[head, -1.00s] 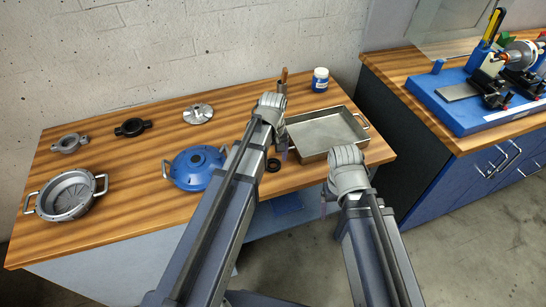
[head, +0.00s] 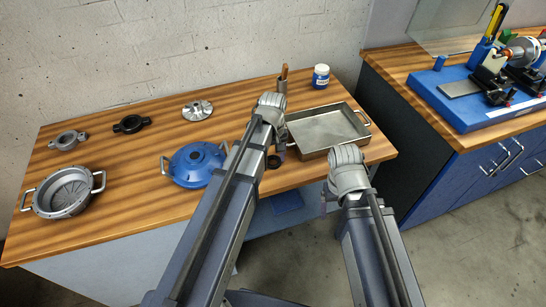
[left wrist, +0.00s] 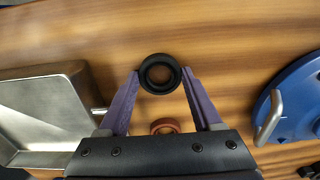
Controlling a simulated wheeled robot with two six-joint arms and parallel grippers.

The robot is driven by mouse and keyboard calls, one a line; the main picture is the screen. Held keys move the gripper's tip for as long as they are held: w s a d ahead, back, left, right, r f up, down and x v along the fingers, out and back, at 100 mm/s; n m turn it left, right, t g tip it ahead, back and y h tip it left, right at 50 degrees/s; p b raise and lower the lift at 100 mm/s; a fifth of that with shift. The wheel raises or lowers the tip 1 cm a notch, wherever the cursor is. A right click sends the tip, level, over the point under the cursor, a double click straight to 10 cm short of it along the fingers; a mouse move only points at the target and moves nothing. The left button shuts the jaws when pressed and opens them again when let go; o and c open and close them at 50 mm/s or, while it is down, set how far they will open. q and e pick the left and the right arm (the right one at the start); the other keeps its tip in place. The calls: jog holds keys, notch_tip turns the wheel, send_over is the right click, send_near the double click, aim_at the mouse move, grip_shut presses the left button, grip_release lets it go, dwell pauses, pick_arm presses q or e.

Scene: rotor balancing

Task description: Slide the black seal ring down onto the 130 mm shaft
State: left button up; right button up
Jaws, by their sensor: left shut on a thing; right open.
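The black seal ring (left wrist: 160,74) sits between the two purple fingertips of my left gripper (left wrist: 161,80) in the left wrist view, and the gripper is shut on it. In the head view the ring (head: 272,162) is partly hidden by my left arm, low over or on the wooden table near its front edge; I cannot tell whether it touches the wood. My right gripper (head: 324,204) is open and empty in front of the table edge, its fingers mostly hidden by its wrist. I cannot make out the 130 mm shaft for certain.
A reddish-brown ring (left wrist: 164,126) shows between my left fingers' bases. A metal tray (head: 312,152) stands to the right, a blue housing cover (head: 190,165) to the left. Grey housing (head: 62,193) and flanges lie further left. A blue-based rig (head: 470,100) stands on the right bench.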

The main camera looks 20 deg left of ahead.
pick_arm(q)
jog(key=shift+c, duration=0.4)
notch_tip(320, 180, up, 6)
jog(key=p, duration=0.6)
jog(key=shift+r, duration=0.1)
pick_arm(e)
notch_tip(320, 180, up, 6)
jog(key=shift+c, duration=0.3)
